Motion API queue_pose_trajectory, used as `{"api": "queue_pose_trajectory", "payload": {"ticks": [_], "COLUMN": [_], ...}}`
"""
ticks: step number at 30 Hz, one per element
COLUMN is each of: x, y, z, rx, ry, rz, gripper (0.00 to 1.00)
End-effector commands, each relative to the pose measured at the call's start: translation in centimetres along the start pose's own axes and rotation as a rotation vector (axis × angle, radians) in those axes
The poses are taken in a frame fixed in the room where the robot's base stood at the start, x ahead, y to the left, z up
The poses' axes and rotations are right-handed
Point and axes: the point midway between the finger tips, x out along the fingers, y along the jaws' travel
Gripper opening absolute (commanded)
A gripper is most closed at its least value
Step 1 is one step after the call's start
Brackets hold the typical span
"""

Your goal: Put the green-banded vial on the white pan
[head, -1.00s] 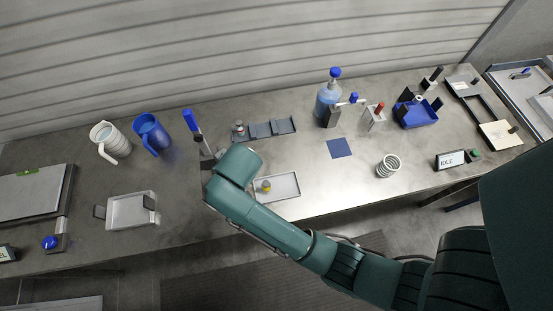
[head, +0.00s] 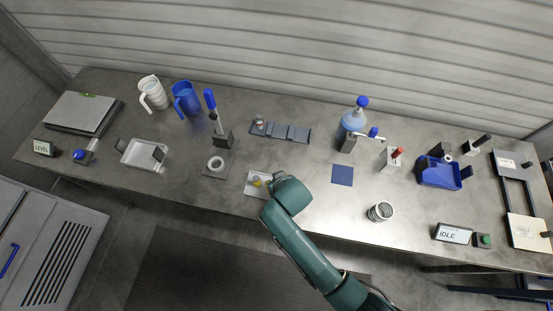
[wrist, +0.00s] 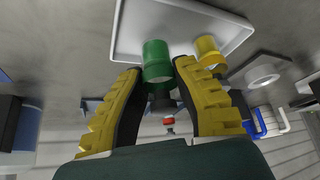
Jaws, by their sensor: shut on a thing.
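My gripper (wrist: 157,72) has its yellow ribbed fingers shut on the green-banded vial (wrist: 157,60). The vial shows green between and past the fingertips. It overlaps the white pan (wrist: 130,28) in the wrist view; I cannot tell whether it touches it. A yellow-banded vial (wrist: 208,50) stands on the pan beside the green one. In the head view the shallow white pan (head: 251,191) lies near the bench's front edge with the yellow-banded vial (head: 257,181) on it. My wrist is at its right end and hides the gripper and green-banded vial there.
A second white tray (head: 144,153) lies farther left. A blue square (head: 342,175) lies right.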

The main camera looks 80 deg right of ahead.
Motion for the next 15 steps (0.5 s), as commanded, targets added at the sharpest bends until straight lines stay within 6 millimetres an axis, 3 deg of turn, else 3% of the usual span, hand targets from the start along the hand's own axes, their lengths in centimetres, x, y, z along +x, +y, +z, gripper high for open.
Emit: {"api": "queue_pose_trajectory", "payload": {"ticks": [3,13,14,15], "x": [1.65,1.97,1.92,1.89], "y": [0.02,0.02,0.02,0.02], "z": [0.97,1.17,1.14,1.12], "rx": [0.000,0.001,0.001,0.001], "ry": [-0.002,-0.001,-0.001,-0.001], "rz": [0.001,0.000,0.000,0.000], "gripper": [0.00,0.00,0.33,0.41]}}
